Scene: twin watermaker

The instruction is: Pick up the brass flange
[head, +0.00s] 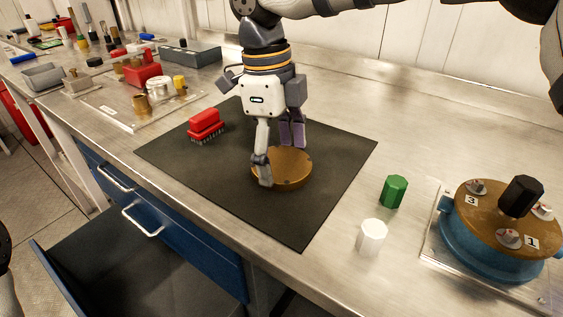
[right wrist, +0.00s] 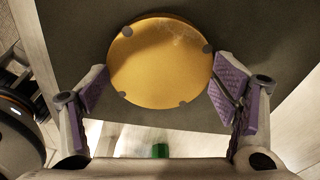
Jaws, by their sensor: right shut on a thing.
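The brass flange (head: 290,168) is a round, gold-brown disc with small dark notches at its rim. It is at the black mat (head: 200,160), low over it or resting on it; I cannot tell which. My right gripper (head: 279,153) points down at the flange, with one finger at its near left edge and the other at its far side. In the right wrist view the flange (right wrist: 160,62) sits between the two purple-padded fingers (right wrist: 160,98), which are shut on it. My left gripper is not in view.
A red brush (head: 205,123) lies on the mat's left part. A green cap (head: 394,191) and a white cap (head: 371,236) stand right of the mat. A blue housing with a brass top (head: 495,240) is at far right. Trays and parts crowd the back left.

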